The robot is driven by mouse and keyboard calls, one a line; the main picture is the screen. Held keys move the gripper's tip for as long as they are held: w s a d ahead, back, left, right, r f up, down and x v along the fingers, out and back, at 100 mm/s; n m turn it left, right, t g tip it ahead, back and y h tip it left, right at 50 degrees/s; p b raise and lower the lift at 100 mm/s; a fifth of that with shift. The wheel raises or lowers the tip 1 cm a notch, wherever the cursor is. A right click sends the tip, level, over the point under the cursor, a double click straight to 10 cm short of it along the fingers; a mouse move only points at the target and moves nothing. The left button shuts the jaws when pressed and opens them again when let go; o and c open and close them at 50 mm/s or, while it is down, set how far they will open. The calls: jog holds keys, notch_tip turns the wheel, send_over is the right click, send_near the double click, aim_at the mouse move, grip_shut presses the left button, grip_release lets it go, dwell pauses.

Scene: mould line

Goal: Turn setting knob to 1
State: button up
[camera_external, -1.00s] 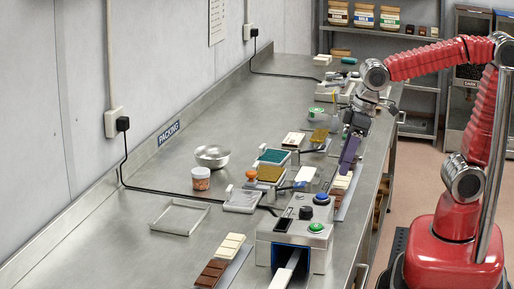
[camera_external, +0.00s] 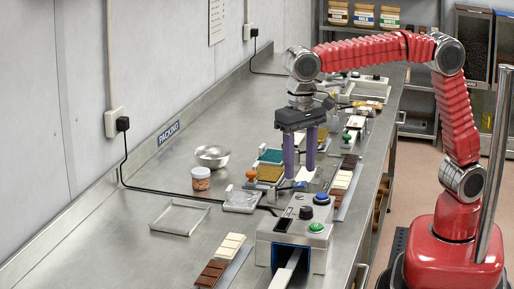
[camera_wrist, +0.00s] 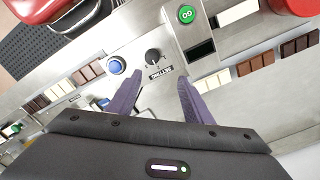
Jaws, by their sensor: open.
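The black setting knob (camera_external: 306,213) is on top of the grey machine box (camera_external: 270,236), between a blue button (camera_external: 321,199) and a green button (camera_external: 316,228). In the wrist view the knob (camera_wrist: 152,57) sits above its "SETTING" label, with the blue button (camera_wrist: 116,66) to its left and the green GO button (camera_wrist: 187,14) to its upper right. My gripper (camera_external: 299,172) points down, open and empty, above and beyond the box. In the wrist view its purple fingers (camera_wrist: 160,80) are spread just below the knob, apart from it. The number the knob points to is too small to read.
Chocolate bars lie in front of the box (camera_external: 220,258) and along the bench's right edge (camera_external: 342,186). The space above the box is clear.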

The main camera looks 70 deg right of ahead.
aim_at(306, 208)
jog(key=shift+s+d+r+m+g, duration=0.2)
jog(key=shift+r+m, duration=0.4)
jog(key=shift+m, duration=0.45)
jog(key=shift+s+d+r+m+g, duration=0.1)
jog(key=shift+s+d+r+m, duration=0.15)
jog(key=shift+r+m, duration=0.55)
jog(key=shift+f+m, duration=0.25)
jog(key=shift+f, duration=0.05)
jog(key=f, duration=1.3)
jog(key=shift+s+d+f, duration=0.15)
jog(key=shift+s+f, duration=0.2)
jog(key=shift+c, duration=0.7)
jog(key=c, duration=0.9)
